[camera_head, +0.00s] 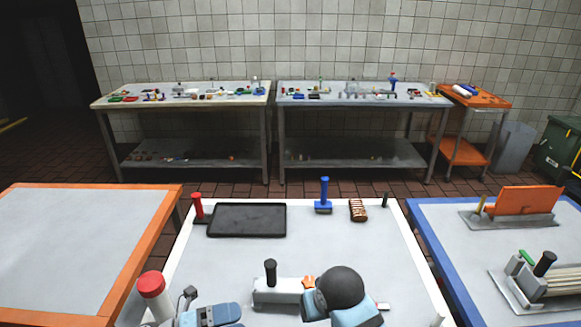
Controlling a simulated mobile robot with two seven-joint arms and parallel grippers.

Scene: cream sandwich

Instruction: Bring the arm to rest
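At the bottom of the head view, light-blue and dark rounded arm parts of mine (342,287) are over the near part of the white table (235,262). Another light-blue and grey part of mine (210,316) shows further left, cut off by the bottom edge. I cannot make out the fingertips of either gripper, nor whether anything is held. A light grey block with a black knob (278,291) and a small orange piece (309,282) are beside the dark rounded part; I cannot tell whether they touch it.
A black tray (246,220), red-handled tool (197,208), blue-handled tool (323,196) and brown striped item (358,210) are along the table's far side. A red-topped cylinder (151,285) stands near left. The orange-edged table (75,240) is bare; the blue-edged table (460,265) holds devices.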

